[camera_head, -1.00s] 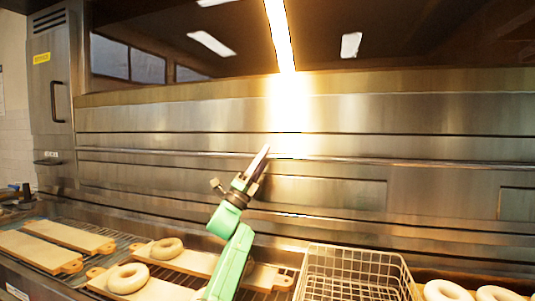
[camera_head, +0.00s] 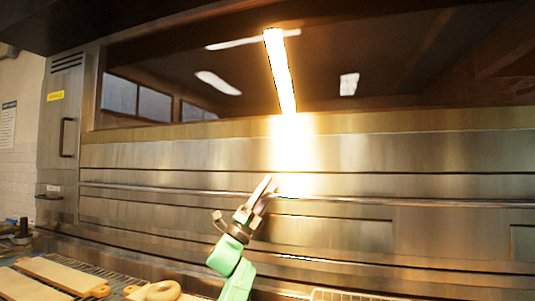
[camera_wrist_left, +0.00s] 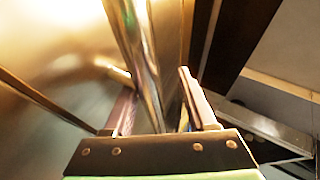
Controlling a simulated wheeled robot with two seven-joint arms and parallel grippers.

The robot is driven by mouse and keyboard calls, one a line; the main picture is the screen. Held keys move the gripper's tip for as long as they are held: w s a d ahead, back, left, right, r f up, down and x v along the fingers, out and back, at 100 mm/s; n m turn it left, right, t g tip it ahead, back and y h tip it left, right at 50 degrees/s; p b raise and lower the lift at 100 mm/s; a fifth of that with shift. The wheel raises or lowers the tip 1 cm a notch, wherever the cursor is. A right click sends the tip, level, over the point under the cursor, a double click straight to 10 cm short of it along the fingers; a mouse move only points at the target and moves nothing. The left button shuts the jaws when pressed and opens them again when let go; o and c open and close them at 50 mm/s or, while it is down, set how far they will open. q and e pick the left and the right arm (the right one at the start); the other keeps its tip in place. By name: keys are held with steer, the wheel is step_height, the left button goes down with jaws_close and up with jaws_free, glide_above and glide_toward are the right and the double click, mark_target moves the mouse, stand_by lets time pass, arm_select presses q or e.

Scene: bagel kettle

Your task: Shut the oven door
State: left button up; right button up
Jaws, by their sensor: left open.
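The oven front (camera_head: 180,155) is a wide stainless steel face with a long horizontal handle bar (camera_head: 400,201). Above it is a dark glassy band with light reflections; whether the door stands ajar is hard to tell. My left gripper (camera_head: 266,188) comes up from below on a green arm, its fingertips overlapping the bar in the head view. In the left wrist view the gripper (camera_wrist_left: 160,105) is open, and a shiny metal bar (camera_wrist_left: 138,45) runs into the space between its two fingers. Contact cannot be told. My right gripper is out of view.
A wire basket rim (camera_head: 340,295) shows at the bottom. A steel cabinet with a handle (camera_head: 66,138) stands at the left.

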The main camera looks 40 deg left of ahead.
arm_select(q)
steer(key=p, duration=0.1)
glide_toward(267, 128)
steer(key=d, duration=0.1)
steer(key=w+d+f, duration=0.1)
steer(key=d, duration=0.1)
steer(key=w+d, duration=0.1)
steer(key=d, duration=0.1)
steer(key=shift+f, duration=0.15)
step_height(267, 128, up, 8)
steer(key=p, duration=0.3)
steer(key=shift+w+p, duration=0.1)
steer(key=shift+p, duration=0.3)
